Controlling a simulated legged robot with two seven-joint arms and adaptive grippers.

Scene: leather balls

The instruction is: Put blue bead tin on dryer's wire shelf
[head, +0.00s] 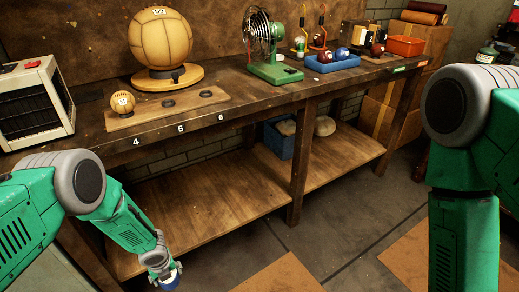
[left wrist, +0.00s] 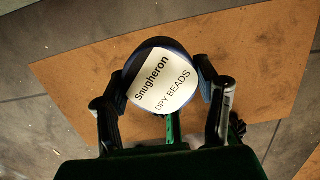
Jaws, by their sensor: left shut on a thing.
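The blue bead tin (left wrist: 163,80) has a white lid label reading "Snugheron DRY BEADS" and a dark blue rim in the left wrist view. My left gripper (left wrist: 160,98) has its fingers on both sides of the tin and is shut on it. In the head view the left gripper (head: 166,268) hangs low in front of the bench, with a bit of the blue tin (head: 171,284) at the bottom edge. A cream box with dark wire-barred front (head: 34,104), likely the dryer, stands on the bench's left end. My right arm shows, but its gripper is outside the frame.
The lower shelf (head: 200,218) is mostly bare. Floor mats lie below.

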